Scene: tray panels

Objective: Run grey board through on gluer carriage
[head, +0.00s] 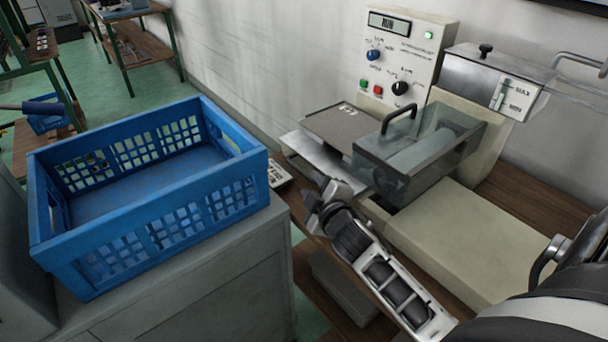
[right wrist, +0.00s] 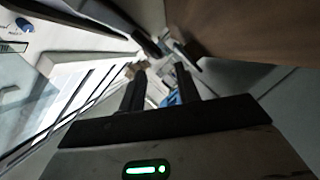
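The grey board (head: 346,124) lies flat at the left end of the gluer, with small marks near its far edge. The metal carriage plate (head: 322,158) shows beneath and in front of it. A clear hood (head: 430,148) with a black handle covers a pale roller to the right of the board. My right gripper (head: 322,188) is at the carriage's near edge, below the board. In the right wrist view its two dark fingers (right wrist: 160,92) stand apart with no board between them. Whether they touch the carriage I cannot tell. My left gripper is out of view.
An empty-looking blue crate (head: 150,235) stands on a grey cabinet (head: 215,290) at the left. The control panel (head: 405,55) reads RUN with a green lamp lit. A cream machine bed (head: 465,245) lies at the right.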

